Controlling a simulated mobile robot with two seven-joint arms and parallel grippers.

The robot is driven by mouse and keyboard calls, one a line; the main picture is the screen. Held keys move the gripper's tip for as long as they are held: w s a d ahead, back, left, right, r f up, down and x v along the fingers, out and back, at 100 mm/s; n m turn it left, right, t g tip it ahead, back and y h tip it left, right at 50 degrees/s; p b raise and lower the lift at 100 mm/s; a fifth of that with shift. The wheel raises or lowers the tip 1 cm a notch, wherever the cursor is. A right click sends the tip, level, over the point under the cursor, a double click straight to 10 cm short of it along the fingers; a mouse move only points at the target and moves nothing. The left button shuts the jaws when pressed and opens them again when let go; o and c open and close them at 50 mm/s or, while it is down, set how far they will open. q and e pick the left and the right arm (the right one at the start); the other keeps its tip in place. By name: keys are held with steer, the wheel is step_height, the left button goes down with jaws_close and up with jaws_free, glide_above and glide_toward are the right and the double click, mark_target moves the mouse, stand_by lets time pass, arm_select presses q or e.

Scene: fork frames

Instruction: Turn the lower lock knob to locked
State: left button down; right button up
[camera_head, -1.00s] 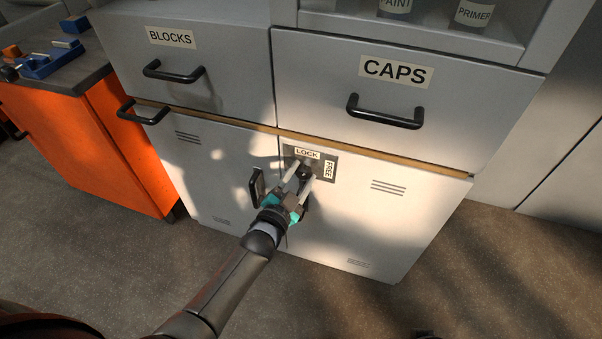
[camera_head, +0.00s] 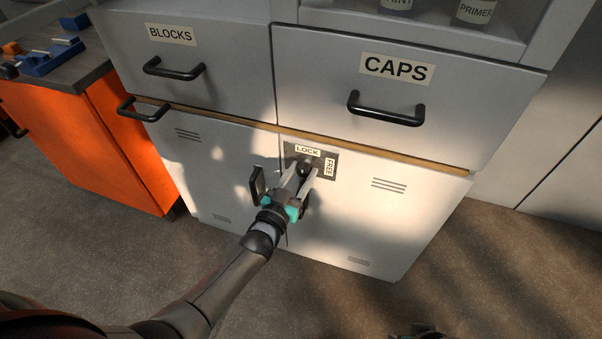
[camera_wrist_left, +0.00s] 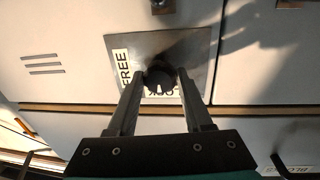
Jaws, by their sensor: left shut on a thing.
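The lower lock knob (camera_head: 304,171) is dark and round. It sits on a grey metal plate (camera_head: 325,152) at the top left of the lower right cabinet door. The plate has a LOCK label (camera_head: 307,151) above the knob and a FREE label (camera_head: 330,167) to its right. My left gripper (camera_head: 306,172) is shut on the knob, one finger on each side. In the left wrist view the knob (camera_wrist_left: 158,79) shows between the fingertips, over part of the upside-down LOCK label. A dark part at the bottom edge, probably my right gripper (camera_head: 416,331), is cut off.
Black door handles (camera_head: 257,186) stand close to my left gripper, one partly hidden behind it. A wooden strip (camera_head: 375,156) runs above the doors. Drawers marked BLOCKS (camera_head: 225,95) and CAPS (camera_head: 470,110) are above. An orange cabinet (camera_head: 130,140) stands left. The floor in front is clear.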

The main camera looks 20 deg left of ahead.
steer(key=shift+s, duration=0.1)
stand_by(0.3)
arm_select(q)
steer(key=shift+c, duration=1.5)
jaws_free()
arm_select(e)
steer(key=shift+f, duration=0.1)
arm_select(q)
steer(key=shift+s, duration=0.1)
steer(key=shift+s, duration=0.25)
steer(key=s+a+p, duration=0.2)
steer(key=s+p, duration=0.3)
steer(key=s, duration=0.9)
steer(key=shift+s+a, duration=0.15)
steer(key=shift+s, duration=0.05)
arm_select(e)
steer(key=s+d+f, duration=0.1)
steer(key=s+f, duration=0.1)
steer(key=f, duration=0.2)
steer(key=s+d+f+g, duration=0.1)
steer(key=s+f, duration=0.2)
steer(key=f, duration=0.2)
steer(key=shift+d, duration=0.25)
arm_select(q)
steer(key=shift+f, duration=0.1)
